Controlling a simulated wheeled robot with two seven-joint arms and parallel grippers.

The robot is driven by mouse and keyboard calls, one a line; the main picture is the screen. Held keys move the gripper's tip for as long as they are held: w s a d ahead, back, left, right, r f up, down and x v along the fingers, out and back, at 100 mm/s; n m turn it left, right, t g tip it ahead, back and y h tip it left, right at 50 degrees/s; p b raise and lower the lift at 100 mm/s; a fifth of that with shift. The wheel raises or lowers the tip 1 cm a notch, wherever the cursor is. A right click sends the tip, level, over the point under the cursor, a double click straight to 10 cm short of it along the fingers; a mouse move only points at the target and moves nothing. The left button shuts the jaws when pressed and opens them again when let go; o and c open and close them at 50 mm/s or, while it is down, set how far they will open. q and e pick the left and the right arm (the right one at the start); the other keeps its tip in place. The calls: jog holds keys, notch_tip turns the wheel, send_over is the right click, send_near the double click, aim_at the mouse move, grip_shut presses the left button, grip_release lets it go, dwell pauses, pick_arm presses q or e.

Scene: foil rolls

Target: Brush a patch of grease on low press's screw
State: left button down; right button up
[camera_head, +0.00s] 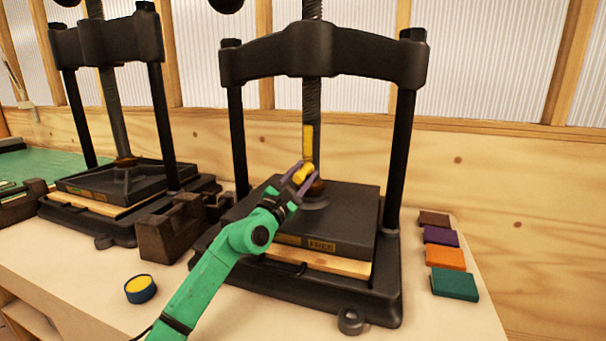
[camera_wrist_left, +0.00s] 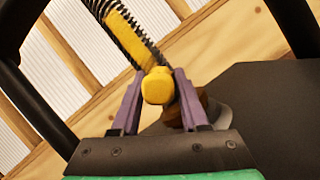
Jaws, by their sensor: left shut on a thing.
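My left gripper (camera_head: 298,180) has purple fingers closed on a yellow brush (camera_head: 304,172), beside the lower screw (camera_head: 312,95) of the right-hand black press (camera_head: 300,52). In the left wrist view, the brush's blunt yellow end (camera_wrist_left: 157,86) sits between the fingertips (camera_wrist_left: 158,92). A yellow strip of grease (camera_head: 308,143) runs along the screw just above the brush; it also shows on the threads in the wrist view (camera_wrist_left: 126,40). I cannot tell whether the brush touches the screw. A round tin (camera_head: 140,289) with yellow contents stands on the bench. My right gripper is out of view.
A second black press (camera_head: 105,42) stands at the left. A dark metal block (camera_head: 171,228) sits between the presses. Brown, purple, orange and green blocks (camera_head: 454,284) line the right side. The bench front (camera_head: 440,322) is clear.

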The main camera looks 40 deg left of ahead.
pick_arm(q)
jog(key=shift+r+p, duration=3.35)
jog(key=shift+r, duration=0.25)
notch_tip(320, 180, up, 6)
jog(key=p, duration=0.6)
jog(key=shift+f, duration=0.15)
notch_tip(320, 180, down, 4)
jog(key=b, duration=0.3)
jog(key=shift+r, duration=0.25)
notch_tip(320, 180, down, 6)
jog(key=b, duration=0.6)
jog(key=shift+f, duration=0.25)
notch_tip(320, 180, down, 3)
jog(key=b, duration=0.3)
jog(key=shift+r, duration=0.2)
